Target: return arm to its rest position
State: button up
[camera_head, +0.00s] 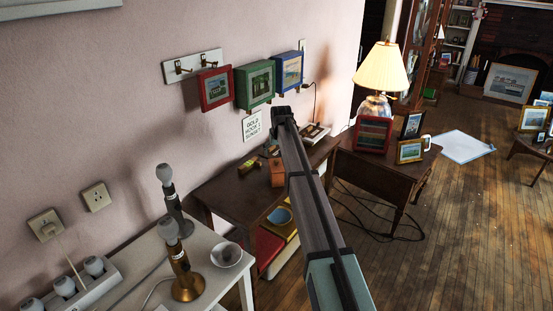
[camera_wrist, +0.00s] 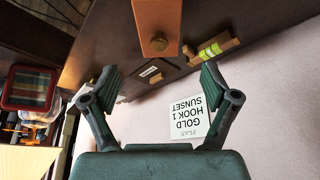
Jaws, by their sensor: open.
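In the wrist view my gripper (camera_wrist: 162,78) is open, its two dark green fingers spread wide with nothing between them. An orange-brown box with a round knob (camera_wrist: 160,20) lies beyond the fingertips at the top of that view, apart from them. A white sign reading GOLD HOOK 1 SUNSET (camera_wrist: 189,116) shows upside down beyond the right finger, on the pale wall. In the head view my arm (camera_head: 318,208) reaches up from the bottom toward the wall, over the dark wooden desk (camera_head: 232,190). The fingers cannot be made out there.
Red (camera_head: 215,88), green (camera_head: 255,83) and blue (camera_head: 289,69) picture boxes hang on the wall beside a hook rail (camera_head: 192,66). A lit lamp (camera_head: 382,68) and frames stand on the right-hand table. Microphone-like stands (camera_head: 181,262) occupy the white table. Floor (camera_head: 470,220) at right is mostly clear.

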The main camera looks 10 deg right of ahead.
jog(key=shift+s+r, duration=0.2)
jog(key=shift+r, duration=0.2)
jog(key=s+f+g, duration=0.3)
jog(key=s+f, duration=1.2)
jog(key=s, duration=1.1)
jog(key=s+f+g, duration=0.4)
jog(key=s+f, duration=1.2)
jog(key=s, duration=1)
jog(key=s+f+g, duration=0.4)
jog(key=s+f, duration=1.2)
jog(key=s, duration=1)
jog(key=shift+s, duration=0.35)
jog(key=shift+a, duration=0.1)
